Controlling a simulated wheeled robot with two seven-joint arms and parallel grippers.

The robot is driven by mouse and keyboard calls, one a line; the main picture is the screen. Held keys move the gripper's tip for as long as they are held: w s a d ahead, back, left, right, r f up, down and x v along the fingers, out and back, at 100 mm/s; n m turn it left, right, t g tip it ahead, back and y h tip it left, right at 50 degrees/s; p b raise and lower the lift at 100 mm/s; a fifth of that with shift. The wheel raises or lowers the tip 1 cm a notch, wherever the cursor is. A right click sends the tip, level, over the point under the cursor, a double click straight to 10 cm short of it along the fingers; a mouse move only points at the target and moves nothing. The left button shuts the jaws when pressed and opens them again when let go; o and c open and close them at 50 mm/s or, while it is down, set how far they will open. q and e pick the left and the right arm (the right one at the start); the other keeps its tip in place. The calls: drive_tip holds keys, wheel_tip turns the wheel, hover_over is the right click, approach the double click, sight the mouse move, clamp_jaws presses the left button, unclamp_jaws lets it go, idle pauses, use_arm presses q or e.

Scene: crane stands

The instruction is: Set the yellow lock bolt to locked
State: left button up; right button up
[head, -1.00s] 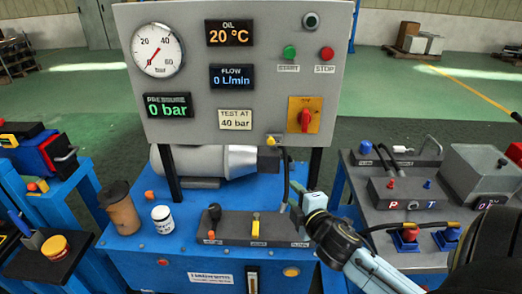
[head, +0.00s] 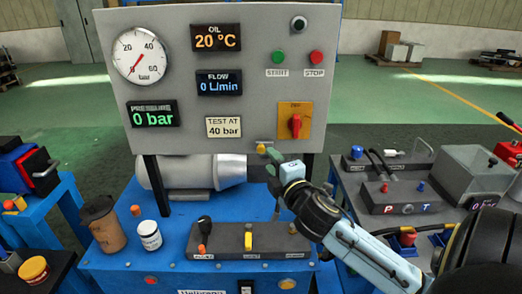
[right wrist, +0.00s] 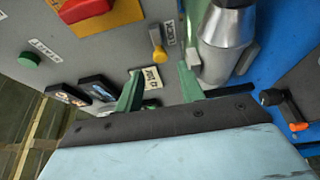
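The yellow lock bolt (head: 261,148) is a small yellow piece at the lower edge of the grey panel, below the red rotary switch (head: 295,126). In the right wrist view the bolt (right wrist: 157,38) shows a yellow body with a grey end, beside a small label. My right gripper (head: 272,158) is just below and right of the bolt in the head view. In the right wrist view its two green fingers (right wrist: 160,86) are spread apart with nothing between them. The bolt lies beyond the fingertips, and I see no contact. My left gripper is not in view.
The grey motor (head: 218,170) lies behind, under the panel. A hose station (head: 400,190) is at right.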

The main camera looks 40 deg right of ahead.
sight(262, 150)
drive_tip(key=x, duration=0.7)
drive_tip(key=shift+w+b, duration=0.2)
drive_tip(key=shift+b, duration=0.1)
clamp_jaws()
